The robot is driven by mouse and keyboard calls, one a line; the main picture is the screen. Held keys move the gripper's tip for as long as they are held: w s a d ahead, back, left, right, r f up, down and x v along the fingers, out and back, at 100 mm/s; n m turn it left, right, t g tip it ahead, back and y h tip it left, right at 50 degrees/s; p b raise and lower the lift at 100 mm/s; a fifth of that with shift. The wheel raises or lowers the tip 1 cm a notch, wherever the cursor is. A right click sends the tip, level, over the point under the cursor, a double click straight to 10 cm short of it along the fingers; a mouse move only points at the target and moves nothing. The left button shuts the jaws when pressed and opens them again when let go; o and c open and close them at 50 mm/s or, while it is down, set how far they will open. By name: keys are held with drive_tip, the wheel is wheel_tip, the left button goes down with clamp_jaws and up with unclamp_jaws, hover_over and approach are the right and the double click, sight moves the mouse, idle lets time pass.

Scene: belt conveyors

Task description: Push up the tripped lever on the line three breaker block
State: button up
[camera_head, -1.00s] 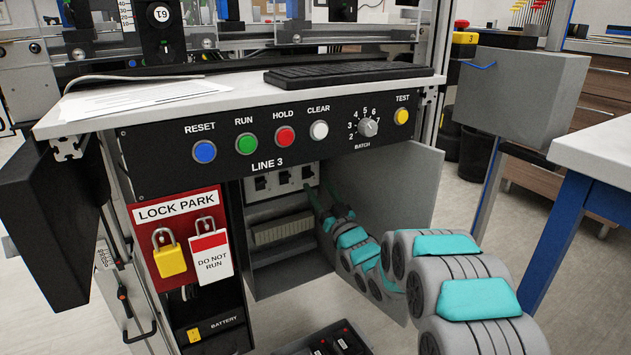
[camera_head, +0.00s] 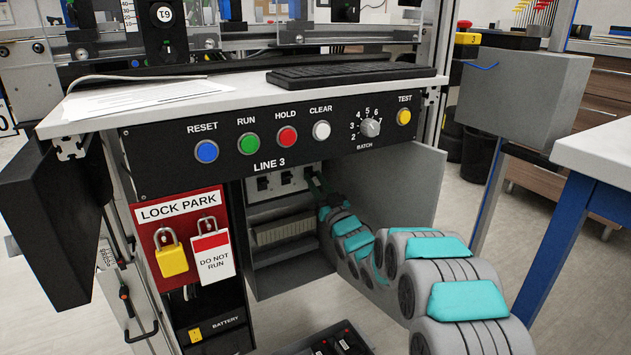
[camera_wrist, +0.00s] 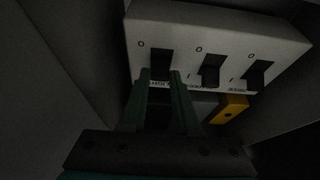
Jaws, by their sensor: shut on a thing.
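The line three breaker block (camera_head: 274,194) is a pale box with three dark levers inside the open cabinet under the LINE 3 panel. My gripper (camera_head: 312,178) is at its right end in the head view, hiding the third lever there. In the wrist view, the block (camera_wrist: 218,40) shows all three levers. My green fingers (camera_wrist: 160,76) are shut on the leftmost lever (camera_wrist: 161,62) there, its lower part between the tips. The middle lever (camera_wrist: 210,70) and right lever (camera_wrist: 258,75) are free. The dim picture does not clearly show each lever's position.
A yellow piece (camera_wrist: 230,109) sits beside the block in the wrist view. The open cabinet door (camera_head: 405,190) stands right of my arm. The button panel (camera_head: 340,140) overhangs the block. The lock park board (camera_head: 180,240) with a yellow padlock is at the left.

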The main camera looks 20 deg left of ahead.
clamp_jaws()
wheel_tip(320, 180, up, 2)
drive_tip(key=g+h+p, duration=0.2)
drive_tip(key=h+p, duration=0.1)
drive_tip(key=p, duration=0.2)
drive_tip(key=shift+a+r+g+p, duration=0.1)
drive_tip(key=shift+r+g+p, duration=0.05)
drive_tip(key=shift+g+p, duration=0.15)
drive_tip(key=shift+w, duration=0.1)
